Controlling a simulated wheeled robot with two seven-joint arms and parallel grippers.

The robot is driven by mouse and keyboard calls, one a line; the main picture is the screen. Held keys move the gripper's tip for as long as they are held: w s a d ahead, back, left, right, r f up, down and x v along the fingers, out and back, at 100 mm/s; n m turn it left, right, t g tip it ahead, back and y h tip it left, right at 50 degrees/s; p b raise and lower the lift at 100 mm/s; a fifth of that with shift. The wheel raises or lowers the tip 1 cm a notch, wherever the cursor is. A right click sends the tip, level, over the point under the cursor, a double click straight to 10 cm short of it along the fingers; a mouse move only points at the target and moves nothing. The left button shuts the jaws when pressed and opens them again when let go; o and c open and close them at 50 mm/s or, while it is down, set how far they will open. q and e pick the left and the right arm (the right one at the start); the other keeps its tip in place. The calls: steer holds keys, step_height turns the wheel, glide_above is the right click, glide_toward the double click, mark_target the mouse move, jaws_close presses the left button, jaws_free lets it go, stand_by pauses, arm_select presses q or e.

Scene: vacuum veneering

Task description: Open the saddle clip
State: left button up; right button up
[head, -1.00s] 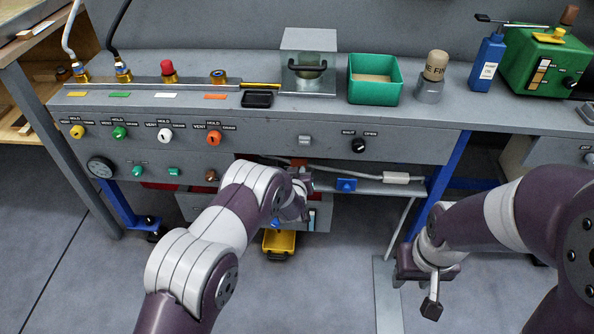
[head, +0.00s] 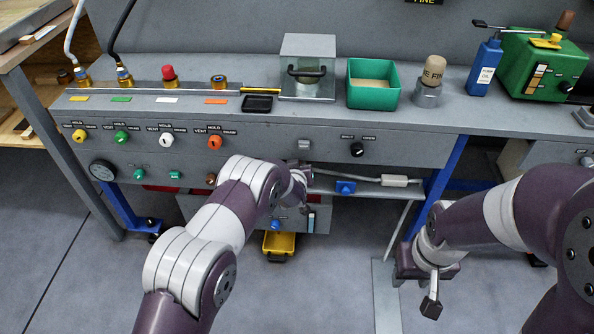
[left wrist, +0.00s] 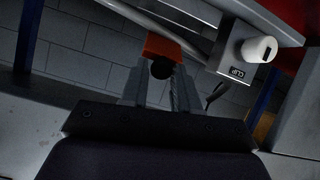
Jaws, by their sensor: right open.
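In the left wrist view, an orange block (left wrist: 164,47) with a dark round part below it sits at the tips of my left gripper (left wrist: 162,75). The fingers are apart on either side of it; I cannot tell whether they touch it. To its right is a grey box (left wrist: 235,60) marked CLIP with a white knob (left wrist: 259,50). In the head view my left gripper (head: 299,188) is under the bench front, mostly hidden by my arm, and the orange block is not clear. My right gripper (head: 428,290) hangs open and empty, away from the bench.
A blue fitting (head: 345,187) and a pale block (head: 394,181) lie along a rail under the bench (head: 400,150). A yellow tray (head: 278,245) stands lower down, behind my left arm. A blue bench leg (head: 440,185) stands between my arms. Open floor lies in front.

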arm_select(q)
steer(key=shift+o, duration=1.2)
steer(key=shift+r, duration=0.15)
steer(key=shift+s, duration=0.1)
